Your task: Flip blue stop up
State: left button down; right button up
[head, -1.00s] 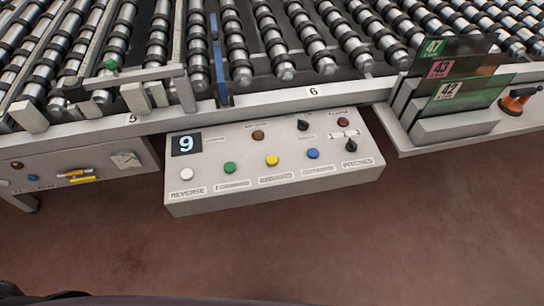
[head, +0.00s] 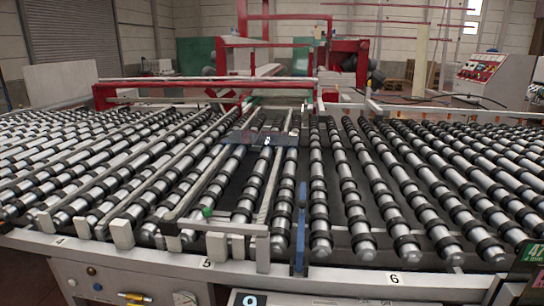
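The blue stop (head: 300,240) is a narrow blue bar at the front edge of the roller table, between the labels 5 and 6. Its lower end is at the pale front rail (head: 340,279), and its upper end reaches in among the rollers. I cannot tell for certain from this angle whether it stands up or lies back. Neither of my grippers shows in the head view.
A grey bracket with a green knob (head: 207,212) sits left of the blue stop. Dark rollers (head: 418,205) fill the table. A control box display (head: 255,300) shows below the rail. Red machinery (head: 235,55) stands behind, and a control console (head: 490,72) stands at right.

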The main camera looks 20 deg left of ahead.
aim_at(301, 204)
jog(key=i+j+u, duration=0.15)
jog(key=j, duration=0.3)
jog(key=i+j+u, duration=0.15)
jog(key=j, duration=0.25)
jog(key=i+j+u, duration=0.15)
jog(key=j, duration=0.25)
jog(key=i+j+u, duration=0.15)
jog(key=j, duration=0.25)
jog(key=i+j+u, duration=0.15)
jog(key=j, duration=0.25)
